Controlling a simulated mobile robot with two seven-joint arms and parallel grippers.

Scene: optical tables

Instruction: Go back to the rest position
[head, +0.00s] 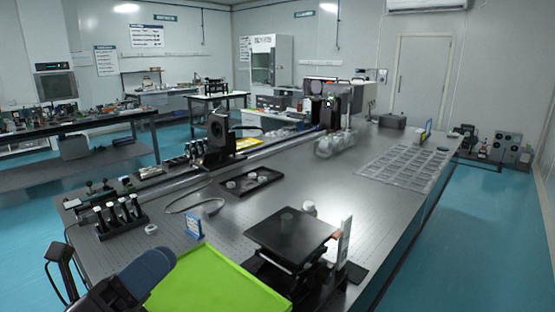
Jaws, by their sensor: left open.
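My left gripper (150,267) shows at the bottom left, a black body with rounded blue-grey fingers. It is open, and no object shows held in it. It appears over or in front of the left edge of the lime-green tray (222,280) near the front of the optical table (270,195). I cannot tell its height above the tray. My right gripper is not in view.
A black lift platform (290,238) with a small dark cylinder stands right of the tray. A rack of black-and-white holders (120,217), a small sign (194,226) and a black tray (251,182) are farther back. Blue floor (475,225) is open at right.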

